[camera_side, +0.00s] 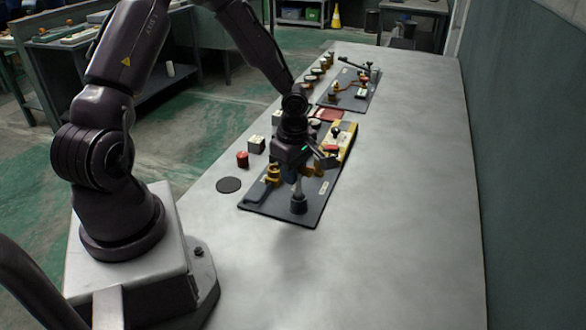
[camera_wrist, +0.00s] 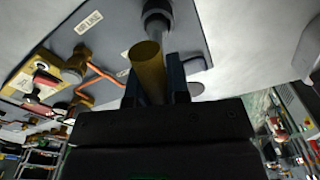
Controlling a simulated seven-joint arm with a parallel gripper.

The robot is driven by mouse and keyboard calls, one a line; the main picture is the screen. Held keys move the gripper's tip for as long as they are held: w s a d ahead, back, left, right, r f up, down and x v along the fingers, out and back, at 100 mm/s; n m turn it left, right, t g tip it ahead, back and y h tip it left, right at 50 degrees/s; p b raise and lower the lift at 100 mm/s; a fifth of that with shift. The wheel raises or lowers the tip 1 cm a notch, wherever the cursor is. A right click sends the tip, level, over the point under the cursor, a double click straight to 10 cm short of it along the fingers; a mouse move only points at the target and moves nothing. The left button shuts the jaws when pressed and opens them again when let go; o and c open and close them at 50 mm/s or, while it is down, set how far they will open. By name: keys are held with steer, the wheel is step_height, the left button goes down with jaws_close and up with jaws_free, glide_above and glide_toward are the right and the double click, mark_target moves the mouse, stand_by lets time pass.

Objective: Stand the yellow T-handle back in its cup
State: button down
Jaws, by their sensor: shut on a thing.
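My gripper (camera_side: 298,172) is low over the near end of the dark panel (camera_side: 270,205). In the wrist view my gripper (camera_wrist: 153,88) is shut on the yellow T-handle (camera_wrist: 148,70), whose rounded bar lies between the two fingers. The handle is mostly hidden by my gripper in the side view. A dark round cup (camera_side: 299,205) stands on the panel directly below my gripper. A grey stem (camera_side: 298,188) shows between gripper and cup, upright and in line with it. I cannot tell how deep the stem sits in the cup.
A yellow block (camera_side: 344,140) lies behind. A red cap (camera_side: 242,160) and black disc (camera_side: 229,185) are left. The right tabletop is clear.

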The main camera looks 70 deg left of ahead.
steer(key=shift+f, duration=1.05)
steer(key=c, duration=0.7)
jaws_free()
steer(key=shift+r, duration=3.5)
